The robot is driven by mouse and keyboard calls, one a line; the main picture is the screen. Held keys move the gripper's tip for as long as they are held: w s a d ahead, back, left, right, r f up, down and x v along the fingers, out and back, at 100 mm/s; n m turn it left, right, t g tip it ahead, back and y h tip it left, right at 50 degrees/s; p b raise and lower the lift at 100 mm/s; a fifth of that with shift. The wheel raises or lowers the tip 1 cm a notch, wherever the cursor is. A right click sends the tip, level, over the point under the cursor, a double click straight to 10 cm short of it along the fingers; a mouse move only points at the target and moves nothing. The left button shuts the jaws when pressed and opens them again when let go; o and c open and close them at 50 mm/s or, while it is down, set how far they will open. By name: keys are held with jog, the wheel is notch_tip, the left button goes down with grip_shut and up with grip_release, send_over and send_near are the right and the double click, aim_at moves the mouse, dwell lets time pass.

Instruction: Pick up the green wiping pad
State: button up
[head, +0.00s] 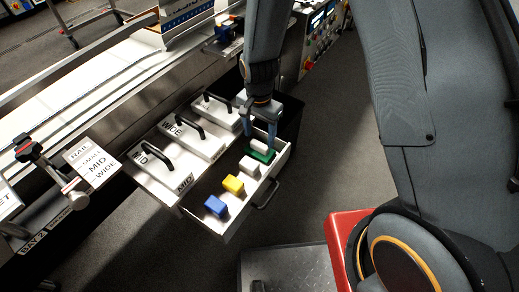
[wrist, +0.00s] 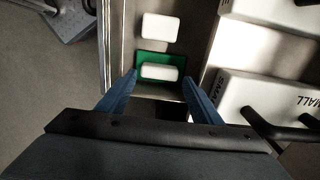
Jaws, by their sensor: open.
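The green wiping pad (head: 254,157) lies in the far end of an open drawer, with a white block (head: 259,146) on or against it. In the wrist view the green pad (wrist: 153,59) shows as a green rectangle around the white block (wrist: 159,73). My gripper (head: 260,142) is open above that end of the drawer, pointing down. In the wrist view its two blue fingers (wrist: 158,80) stand apart to either side of the pad. I cannot tell how far above the pad the fingertips are.
The drawer (head: 228,229) also holds another white block (head: 249,170), a yellow block (head: 233,184) and a blue block (head: 215,206). White handled plates labelled MID, WIDE and SMALL (wrist: 268,98) sit beside it. The drawer walls stand close to my fingers.

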aim_at(259, 144)
jog(key=shift+f, duration=1.95)
jog(key=shift+c, duration=0.2)
jog(key=c, duration=0.7)
jog(key=shift+o, duration=0.2)
jog(key=shift+r, duration=0.2)
notch_tip(259, 144, up, 18)
jog(key=shift+f, duration=0.15)
